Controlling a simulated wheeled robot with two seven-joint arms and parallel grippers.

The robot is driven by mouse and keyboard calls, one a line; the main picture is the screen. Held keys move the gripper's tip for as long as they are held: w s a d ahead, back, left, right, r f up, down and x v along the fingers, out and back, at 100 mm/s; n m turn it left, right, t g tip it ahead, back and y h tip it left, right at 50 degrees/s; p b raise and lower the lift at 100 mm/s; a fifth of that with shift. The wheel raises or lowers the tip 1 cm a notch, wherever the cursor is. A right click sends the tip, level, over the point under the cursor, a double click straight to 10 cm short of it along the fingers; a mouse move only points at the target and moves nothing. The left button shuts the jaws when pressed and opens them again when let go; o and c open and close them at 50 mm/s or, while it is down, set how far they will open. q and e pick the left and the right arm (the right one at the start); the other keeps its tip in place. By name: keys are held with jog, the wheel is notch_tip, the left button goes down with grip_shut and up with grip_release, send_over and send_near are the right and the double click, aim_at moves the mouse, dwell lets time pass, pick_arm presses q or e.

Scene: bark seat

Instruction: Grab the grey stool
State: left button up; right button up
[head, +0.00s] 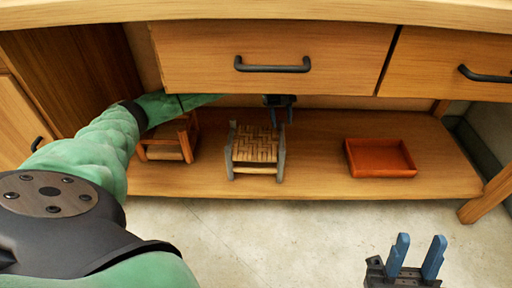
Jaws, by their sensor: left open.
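The grey stool (256,147) stands upright on the low wooden shelf under the drawers. It has grey legs and a woven tan seat. My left arm reaches in from the left and passes behind the drawer front. My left gripper (281,113) is open at the back right part of the stool, its fingers pointing down. I cannot tell whether they touch the stool or straddle its edge. The upper part of this gripper is hidden by the drawer. My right gripper (420,243) is open and empty at the bottom right, away from the stool, with its blue fingers pointing up.
A brown wooden stool (166,154) stands left of the grey one, partly behind my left arm. An orange-red tray (381,158) lies on the shelf (318,180) to the right. The drawer (272,58) overhangs closely above. The floor in front is clear.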

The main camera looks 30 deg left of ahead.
pick_arm(q)
grip_shut()
jog(key=shift+r, duration=0.15)
